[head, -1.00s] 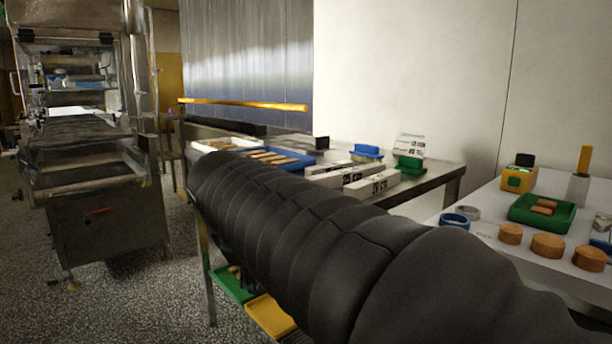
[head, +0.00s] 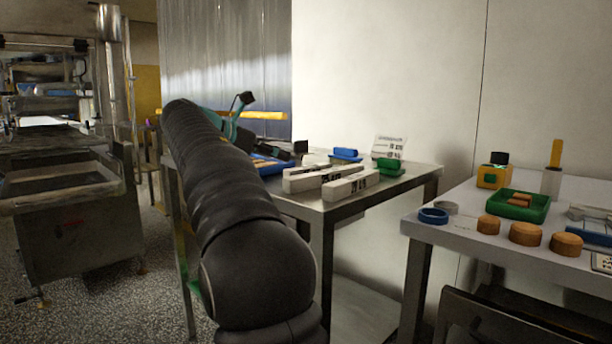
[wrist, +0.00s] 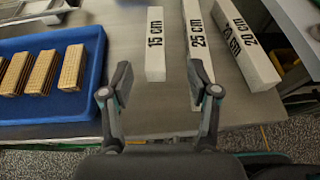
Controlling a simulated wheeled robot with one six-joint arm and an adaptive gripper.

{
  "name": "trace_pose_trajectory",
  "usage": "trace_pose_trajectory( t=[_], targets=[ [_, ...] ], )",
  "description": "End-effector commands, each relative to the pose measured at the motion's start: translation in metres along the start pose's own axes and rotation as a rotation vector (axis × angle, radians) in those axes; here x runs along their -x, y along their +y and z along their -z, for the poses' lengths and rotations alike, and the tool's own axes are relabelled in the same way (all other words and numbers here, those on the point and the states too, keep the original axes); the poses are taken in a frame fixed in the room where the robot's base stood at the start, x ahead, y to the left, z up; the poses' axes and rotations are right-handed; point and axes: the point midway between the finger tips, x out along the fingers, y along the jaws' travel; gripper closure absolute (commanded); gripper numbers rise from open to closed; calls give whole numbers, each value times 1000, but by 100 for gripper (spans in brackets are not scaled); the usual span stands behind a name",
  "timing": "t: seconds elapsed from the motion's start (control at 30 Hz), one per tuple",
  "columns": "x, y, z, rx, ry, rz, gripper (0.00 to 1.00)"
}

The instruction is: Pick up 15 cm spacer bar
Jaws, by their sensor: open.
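In the wrist view the 15 cm spacer bar (wrist: 156,45) is a white block with black lettering, lying on the grey metal table. My gripper (wrist: 161,78) is open and empty, its two fingers spread. The bar's near end lies between and just beyond the fingertips, with no visible contact. The 25 cm bar (wrist: 199,40) lies close to its right, with its near end by the right finger. The 20 cm bar (wrist: 243,48) lies further right. In the head view white bars (head: 350,187) show on the table, but their labels are too small to read.
A blue tray (wrist: 97,42) of wafer-like pieces stands left of the 15 cm bar. The table's front edge runs below the fingers. In the head view a green block (head: 389,166) and a blue item (head: 346,155) stand behind the bars. A second table (head: 423,231) is at right.

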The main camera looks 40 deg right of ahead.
Motion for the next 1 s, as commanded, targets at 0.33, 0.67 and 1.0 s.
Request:
trace_pose_trajectory(
  t=[0.33,0.67,1.0],
  targets=[
    [-60,0,2,-1,2,1,40],
    [-78,2,2,-3,2,0,40],
    [-120,7,3,-3,2,0,40]
  ],
)
